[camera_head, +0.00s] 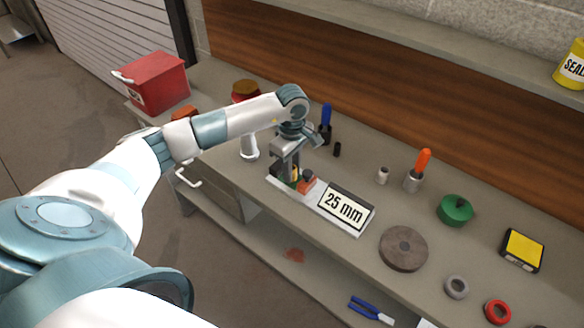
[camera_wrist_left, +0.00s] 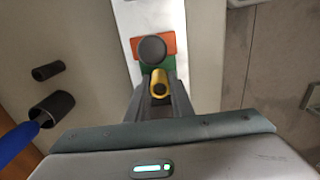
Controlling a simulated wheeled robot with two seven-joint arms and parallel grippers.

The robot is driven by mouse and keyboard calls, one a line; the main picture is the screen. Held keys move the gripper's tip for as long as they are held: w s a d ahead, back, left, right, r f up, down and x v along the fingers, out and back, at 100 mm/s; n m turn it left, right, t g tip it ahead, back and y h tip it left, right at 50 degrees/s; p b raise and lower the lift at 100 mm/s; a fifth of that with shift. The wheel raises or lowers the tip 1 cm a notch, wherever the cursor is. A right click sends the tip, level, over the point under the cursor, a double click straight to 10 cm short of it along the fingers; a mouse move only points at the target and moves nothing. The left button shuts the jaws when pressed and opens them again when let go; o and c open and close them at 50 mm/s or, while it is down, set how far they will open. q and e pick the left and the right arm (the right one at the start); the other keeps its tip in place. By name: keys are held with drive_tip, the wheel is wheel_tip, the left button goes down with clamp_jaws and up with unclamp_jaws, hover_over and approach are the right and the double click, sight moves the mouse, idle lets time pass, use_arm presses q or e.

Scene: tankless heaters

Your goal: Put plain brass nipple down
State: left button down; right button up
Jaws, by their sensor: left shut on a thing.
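My left gripper (camera_head: 290,170) is shut on the plain brass nipple (camera_wrist_left: 160,84), a short yellow tube with a dark bore. It holds the nipple over the left end of the white board (camera_head: 325,206) with the "25 mm" sign. In the left wrist view the gripper (camera_wrist_left: 160,88) has a finger on each side of the nipple. Just beyond the nipple are a green block (camera_wrist_left: 146,69) and an orange block (camera_wrist_left: 168,44) with a dark round piece (camera_wrist_left: 152,48) on top. I cannot tell whether the nipple touches the green block. My right gripper is not in view.
A blue-handled tool (camera_head: 326,114) in a dark holder and a small black cylinder (camera_head: 337,149) stand behind the gripper. A round grey disc (camera_head: 403,248), a green round part (camera_head: 455,210) and an orange-handled tool (camera_head: 423,162) are to the right. The bench's front edge is close.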

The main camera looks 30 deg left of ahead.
use_arm(q)
drive_tip(key=shift+f, duration=0.1)
drive_tip(key=shift+f, duration=0.1)
drive_tip(key=c, duration=1.6)
unclamp_jaws()
drive_tip(key=shift+o, duration=0.2)
drive_tip(key=shift+r, duration=0.25)
drive_tip(key=shift+w+r+b, duration=0.1)
drive_tip(key=shift+r+b, duration=0.15)
drive_tip(key=shift+b, duration=0.05)
wheel_tip(320, 180, up, 10)
drive_tip(key=b, duration=0.4)
drive_tip(key=shift+r, duration=0.7)
